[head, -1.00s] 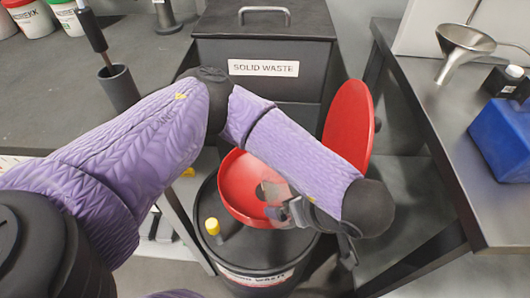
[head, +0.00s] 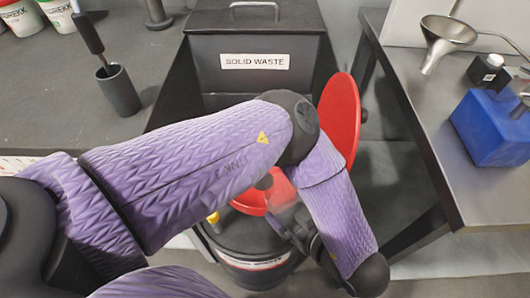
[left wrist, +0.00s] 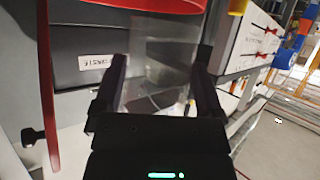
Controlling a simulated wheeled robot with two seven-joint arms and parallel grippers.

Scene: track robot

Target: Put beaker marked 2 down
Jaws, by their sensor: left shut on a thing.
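The beaker (left wrist: 165,50) is clear and see-through. In the left wrist view it stands between the two dark fingers of my left gripper (left wrist: 160,75), which is shut on it. I cannot read a number on it. In the head view my left gripper (head: 283,228) hangs over the near right part of the waste drum, and the beaker (head: 286,215) shows only as a small, pale, blurred patch. My left forearm hides much of that area. My right gripper is not in view.
A black drum (head: 250,276) with a red funnel (head: 249,202), raised red lid (head: 341,118) and yellow cap (head: 213,217) stands below. Behind is a solid waste bin (head: 200,75). The right bench (head: 425,100) holds a metal funnel (head: 446,36) and blue container (head: 490,128). The left bench (head: 45,110) has clear space.

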